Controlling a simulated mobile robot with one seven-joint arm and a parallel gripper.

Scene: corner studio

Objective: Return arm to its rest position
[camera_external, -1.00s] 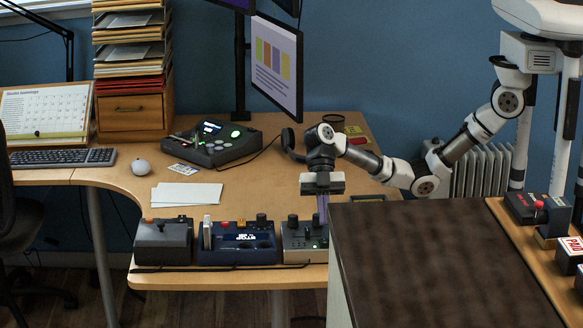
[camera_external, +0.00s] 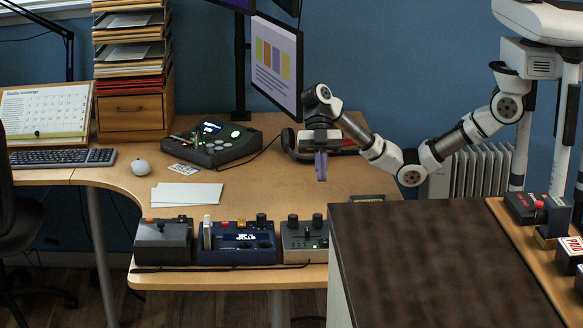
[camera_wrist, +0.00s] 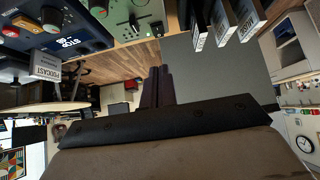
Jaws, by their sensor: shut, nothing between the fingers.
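My gripper (camera_external: 321,166) hangs pointing down from my arm over the right part of the wooden desk (camera_external: 255,184), in the external view. Its fingers are together with nothing between them, and they are clear of the desk devices. In the wrist view, the shut fingers of my gripper (camera_wrist: 157,86) show as two dark strips side by side. My arm reaches in from the right, with its elbow low above the dark-topped cabinet.
A grey-beige device with knobs (camera_external: 305,240), a blue console (camera_external: 238,243) and a dark grey box (camera_external: 163,242) line the desk's front edge. The dark-topped cabinet (camera_external: 440,255) stands at right. A black control unit (camera_external: 215,143) and a monitor (camera_external: 276,65) are behind.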

